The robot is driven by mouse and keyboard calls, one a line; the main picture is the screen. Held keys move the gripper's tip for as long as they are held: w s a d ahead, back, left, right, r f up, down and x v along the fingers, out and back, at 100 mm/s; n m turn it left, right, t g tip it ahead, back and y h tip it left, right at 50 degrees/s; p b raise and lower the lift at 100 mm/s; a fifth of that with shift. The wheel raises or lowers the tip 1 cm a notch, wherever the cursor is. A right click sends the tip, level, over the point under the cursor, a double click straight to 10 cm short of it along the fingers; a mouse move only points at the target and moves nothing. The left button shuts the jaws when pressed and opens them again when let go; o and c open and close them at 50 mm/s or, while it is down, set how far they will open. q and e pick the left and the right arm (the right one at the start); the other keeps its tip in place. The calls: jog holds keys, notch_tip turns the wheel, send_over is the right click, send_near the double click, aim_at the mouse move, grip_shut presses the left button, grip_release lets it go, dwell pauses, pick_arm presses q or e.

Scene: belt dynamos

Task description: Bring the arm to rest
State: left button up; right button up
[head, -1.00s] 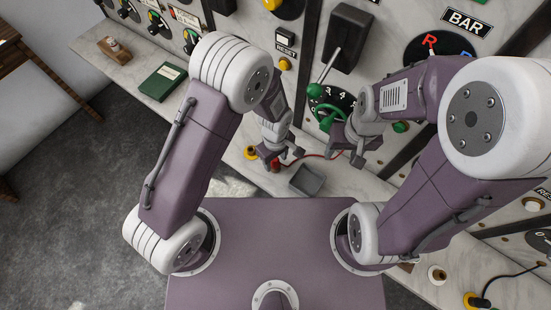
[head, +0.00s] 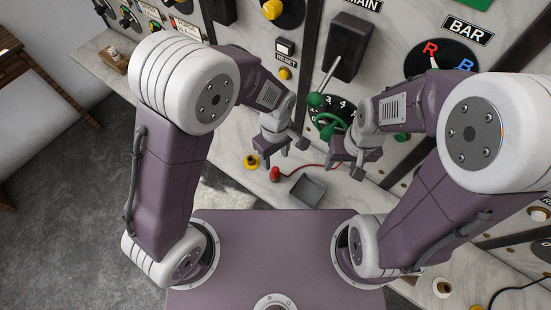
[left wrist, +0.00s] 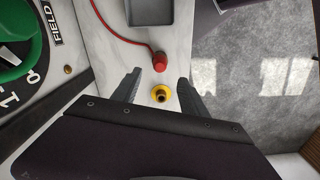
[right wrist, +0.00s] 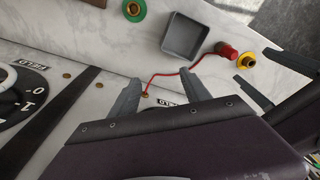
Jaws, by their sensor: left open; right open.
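My left gripper (head: 282,155) is open and empty above the marble ledge. In the left wrist view its spread fingers (left wrist: 159,78) frame a yellow socket (left wrist: 160,93) below, with nothing between them. A red plug (head: 275,174) on a red cable stands on the ledge near the yellow socket (head: 252,161), apart from my fingers. My right gripper (head: 346,168) is open and empty in front of the green handwheel (head: 330,124). In the right wrist view its fingers (right wrist: 164,72) have only the ledge and red cable behind them.
A grey tray (head: 308,190) sits on the ledge beside the red plug. The upright panel carries dials, a black lever box (head: 347,48) and a BAR dial (head: 440,58). A green ring socket (right wrist: 133,9) is past the tray. A wooden table (head: 32,75) stands at far left.

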dwell(0.8)
pick_arm(q)
jog(key=shift+w+a+f, duration=0.1)
jog(key=shift+a, duration=0.1)
jog(key=w+a+r+n+t+b, duration=0.1)
jog(key=w+a+r+n+b, duration=0.15)
jog(key=a, duration=0.85)
jog(key=s+a+f+m+b, duration=0.1)
jog(key=s+a+m, duration=0.5)
jog(key=m, duration=0.4)
jog(key=shift+s+a+f, duration=0.3)
jog(key=shift+s+a, duration=0.05)
jog(key=shift+s, duration=0.3)
jog(key=shift+s, duration=0.1)
